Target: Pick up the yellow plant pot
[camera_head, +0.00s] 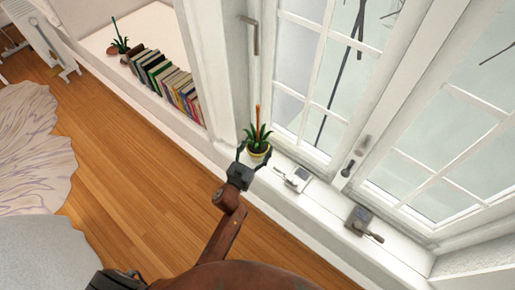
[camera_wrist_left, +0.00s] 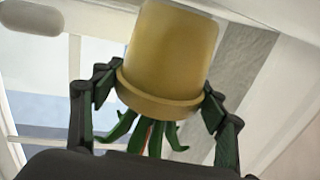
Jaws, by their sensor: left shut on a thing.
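The yellow plant pot (camera_head: 258,154) with a spiky green plant and an orange stem is by the white window sill in the head view. My left gripper (camera_head: 254,156) has its fingers on either side of the pot. In the left wrist view the yellow pot (camera_wrist_left: 168,55) appears upside down, and the two fingers of the left gripper (camera_wrist_left: 160,102) press on its rim from both sides. Green leaves hang below the rim there. Whether the pot's base touches the sill cannot be told. My right gripper is not in view.
The white sill (camera_head: 322,205) carries a small white device (camera_head: 298,179) and a grey object with a handle (camera_head: 362,219) to the right of the pot. Window frames rise behind. A row of books (camera_head: 165,82) and another plant (camera_head: 119,46) stand at upper left. Wooden floor (camera_head: 130,165) is open.

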